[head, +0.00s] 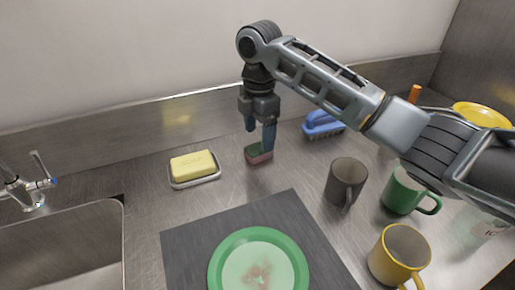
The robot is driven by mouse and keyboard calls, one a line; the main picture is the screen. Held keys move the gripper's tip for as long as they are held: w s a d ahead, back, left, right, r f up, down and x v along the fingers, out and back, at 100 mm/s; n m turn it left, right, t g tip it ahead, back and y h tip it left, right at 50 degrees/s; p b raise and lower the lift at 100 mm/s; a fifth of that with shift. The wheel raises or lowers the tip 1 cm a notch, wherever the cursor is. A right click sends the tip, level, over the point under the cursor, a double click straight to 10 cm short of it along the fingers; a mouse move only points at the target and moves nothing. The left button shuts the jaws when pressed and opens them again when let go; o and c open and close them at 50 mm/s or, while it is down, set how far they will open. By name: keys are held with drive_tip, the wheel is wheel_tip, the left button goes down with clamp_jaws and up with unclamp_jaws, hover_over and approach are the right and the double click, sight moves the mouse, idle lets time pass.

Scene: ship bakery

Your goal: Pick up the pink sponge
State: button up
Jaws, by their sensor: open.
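The pink sponge (260,158) lies on the steel counter near the back wall. It is a small block with a pink side and a green top. My gripper (261,139) points down right over it, with its two blue fingers apart. One finger reaches down at the sponge's right side and hides part of it. The other finger ends higher, at the sponge's far left. I cannot tell whether either finger touches the sponge.
A yellow soap on a dish (196,183) lies left of the sponge, a blue brush (322,124) to the right. A dark mug (345,181), a green mug (404,192) and a yellow mug (399,254) stand at right. A green-rimmed plate (222,250) lies in front; a sink is at left.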

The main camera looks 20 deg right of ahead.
sight(259, 147)
drive_tip(key=shift+w+d+f+p, duration=0.1)
drive_tip(key=shift+f+p, duration=0.2)
drive_tip(key=shift+f, duration=1.1)
drive_tip(key=shift+w+f+p, duration=0.1)
drive_tip(key=shift+f+p, duration=0.2)
drive_tip(key=shift+f, duration=1.05)
drive_tip(key=c, duration=1.1)
